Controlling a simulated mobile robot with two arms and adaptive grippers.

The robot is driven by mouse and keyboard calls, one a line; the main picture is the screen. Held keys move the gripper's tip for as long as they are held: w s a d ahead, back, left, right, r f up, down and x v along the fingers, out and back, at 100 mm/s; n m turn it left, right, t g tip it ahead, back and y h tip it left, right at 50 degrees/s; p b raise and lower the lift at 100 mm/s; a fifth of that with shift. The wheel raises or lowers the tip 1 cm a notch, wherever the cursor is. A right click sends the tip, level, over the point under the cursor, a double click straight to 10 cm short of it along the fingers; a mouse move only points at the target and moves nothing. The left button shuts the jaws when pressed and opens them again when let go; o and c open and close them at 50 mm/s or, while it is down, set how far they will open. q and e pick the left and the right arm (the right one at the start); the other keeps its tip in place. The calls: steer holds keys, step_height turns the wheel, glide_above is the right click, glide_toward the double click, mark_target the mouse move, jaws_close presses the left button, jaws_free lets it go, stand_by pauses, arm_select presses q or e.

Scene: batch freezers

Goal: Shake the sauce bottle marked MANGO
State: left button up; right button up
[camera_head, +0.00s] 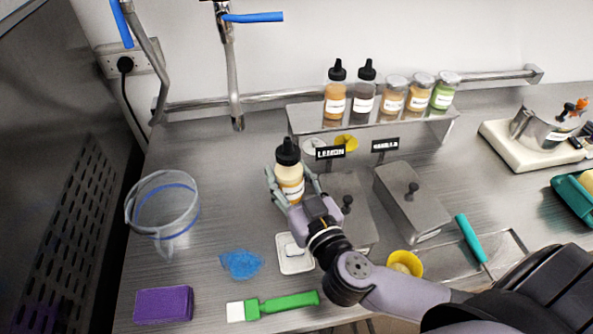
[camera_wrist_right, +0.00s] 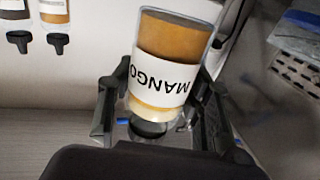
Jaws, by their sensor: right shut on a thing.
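The MANGO sauce bottle (camera_head: 290,174) has a black cap, a white label and pale orange contents. My right gripper (camera_head: 292,192) is shut on it and holds it above the counter, left of the bottle shelf, cap up and slightly tilted in the head view. In the right wrist view the bottle (camera_wrist_right: 176,45) appears upside down, with the label MANGO readable between the fingers of my right gripper (camera_wrist_right: 160,100). The gripper covers part of the bottle. My left gripper is not in view.
A raised shelf (camera_head: 290,122) carries several bottles and jars. Lidded metal containers (camera_head: 410,203) stand right of the gripper.

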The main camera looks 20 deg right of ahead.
steer(key=a, duration=0.5)
steer(key=d, duration=0.6)
steer(key=a, duration=0.6)
steer(key=d, duration=0.5)
steer(key=shift+w+d+r, duration=0.1)
steer(key=a, duration=0.3)
steer(key=d, duration=0.3)
steer(key=shift+d, duration=0.8)
steer(key=shift+a, duration=0.45)
